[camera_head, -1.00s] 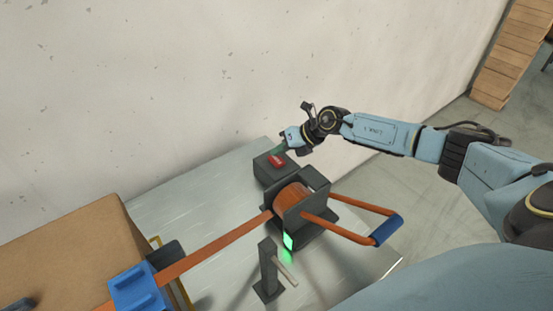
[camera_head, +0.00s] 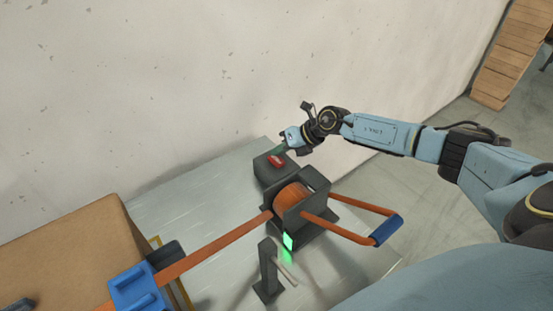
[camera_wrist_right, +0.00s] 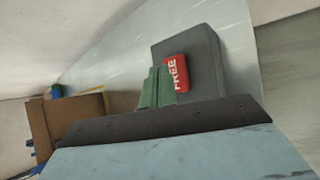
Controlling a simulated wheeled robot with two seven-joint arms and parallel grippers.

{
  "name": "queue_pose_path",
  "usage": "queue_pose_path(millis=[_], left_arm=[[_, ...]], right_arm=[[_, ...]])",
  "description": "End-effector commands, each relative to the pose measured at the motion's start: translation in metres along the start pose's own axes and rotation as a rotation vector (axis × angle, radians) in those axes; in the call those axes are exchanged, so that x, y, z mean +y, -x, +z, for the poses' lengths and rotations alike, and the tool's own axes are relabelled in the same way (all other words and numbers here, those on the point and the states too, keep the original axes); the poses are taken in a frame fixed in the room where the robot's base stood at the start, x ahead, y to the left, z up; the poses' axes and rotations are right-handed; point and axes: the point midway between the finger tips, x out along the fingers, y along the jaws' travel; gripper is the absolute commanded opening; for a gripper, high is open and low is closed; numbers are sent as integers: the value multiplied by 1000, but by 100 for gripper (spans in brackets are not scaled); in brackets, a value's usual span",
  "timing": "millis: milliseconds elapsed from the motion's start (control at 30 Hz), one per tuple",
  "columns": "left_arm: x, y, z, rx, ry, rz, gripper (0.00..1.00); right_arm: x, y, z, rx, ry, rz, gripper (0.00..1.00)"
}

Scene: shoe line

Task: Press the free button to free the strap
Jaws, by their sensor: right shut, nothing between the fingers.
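The red FREE button (camera_head: 276,161) sits on top of a dark grey box (camera_head: 268,174) at the back of the metal table. In the right wrist view the button (camera_wrist_right: 176,73) shows its white lettering, partly covered by the green fingers. My right gripper (camera_head: 282,151) is shut and empty, its fingertips at the button; I cannot tell whether they touch it. The fingers also show in the right wrist view (camera_wrist_right: 158,86). The orange strap (camera_head: 215,246) runs from a blue clip (camera_head: 138,290) to a reel in a dark winch (camera_head: 292,198). My left gripper is not seen.
The winch has an orange crank frame with a blue grip (camera_head: 386,230) and a lit green light (camera_head: 288,241). A dark post with a lever (camera_head: 268,270) stands in front. A cardboard box (camera_head: 70,250) is at left. A wall rises behind the table.

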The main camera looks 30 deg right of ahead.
Motion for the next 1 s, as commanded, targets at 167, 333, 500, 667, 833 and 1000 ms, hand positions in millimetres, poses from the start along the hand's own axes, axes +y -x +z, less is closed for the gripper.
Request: queue_pose_path(millis=[167, 333, 500, 667, 833, 1000], left_arm=[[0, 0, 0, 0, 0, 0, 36], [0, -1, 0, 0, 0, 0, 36], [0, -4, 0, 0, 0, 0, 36], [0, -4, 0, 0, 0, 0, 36], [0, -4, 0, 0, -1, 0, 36], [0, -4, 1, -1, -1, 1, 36]], right_arm=[[0, 0, 0, 0, 0, 0, 0], [-1, -2, -2, 0, 0, 0, 0], [-4, -6, -5, 1, -1, 0, 0], [-4, -6, -4, 0, -1, 0, 0], [-4, -6, -4, 0, 0, 0, 0], [-5, -7, -5, 0, 0, 0, 0]])
